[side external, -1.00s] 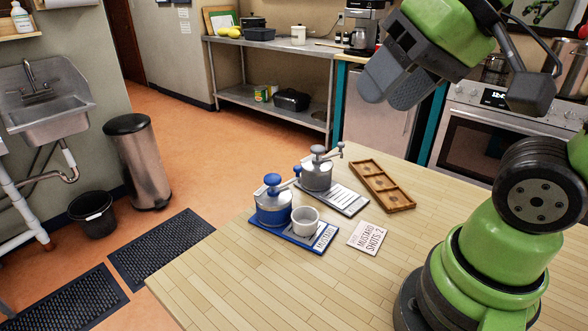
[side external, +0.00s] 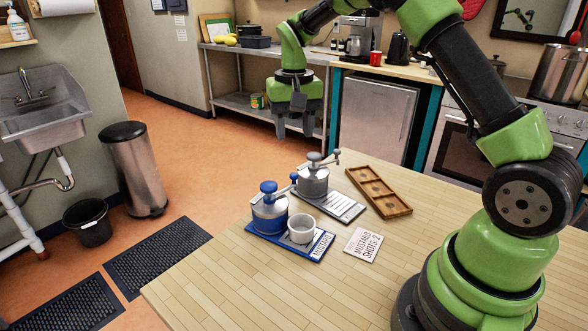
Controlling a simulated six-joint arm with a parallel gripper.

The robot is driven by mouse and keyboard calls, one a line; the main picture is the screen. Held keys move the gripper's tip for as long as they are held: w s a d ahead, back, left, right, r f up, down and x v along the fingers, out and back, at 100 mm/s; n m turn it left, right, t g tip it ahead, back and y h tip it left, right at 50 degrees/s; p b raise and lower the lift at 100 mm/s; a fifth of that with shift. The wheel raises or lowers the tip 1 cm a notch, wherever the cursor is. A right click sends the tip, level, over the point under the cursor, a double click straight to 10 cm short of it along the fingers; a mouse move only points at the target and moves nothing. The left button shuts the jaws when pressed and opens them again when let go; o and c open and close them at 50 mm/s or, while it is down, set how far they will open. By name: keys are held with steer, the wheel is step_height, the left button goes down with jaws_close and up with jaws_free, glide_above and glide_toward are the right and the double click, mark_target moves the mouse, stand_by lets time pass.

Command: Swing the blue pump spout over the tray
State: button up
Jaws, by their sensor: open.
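The blue pump (side external: 269,209) stands on a blue mat (side external: 279,247) labelled "MUSTARD" on the wooden table. Its blue spout (side external: 283,191) points to the right and back, towards the grey pump. A small white cup (side external: 302,228) stands on the same mat, right of the blue pump. The wooden tray (side external: 379,191), divided into compartments, lies right of the grey pump and looks empty. My gripper (side external: 294,130) is open and empty, pointing down, high above and behind the pumps, touching nothing.
A grey pump (side external: 313,179) with a grey spout stands on a grey labelled mat (side external: 340,206) between the blue pump and the tray. A card (side external: 363,244) reading "MUSTARD SHOTS: 2" lies in front of the tray. The table's front left (side external: 235,290) is clear.

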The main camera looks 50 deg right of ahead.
mark_target(294, 174)
step_height(294, 174, down, 10)
steer(key=shift+r, duration=0.1)
stand_by(0.4)
jaws_close()
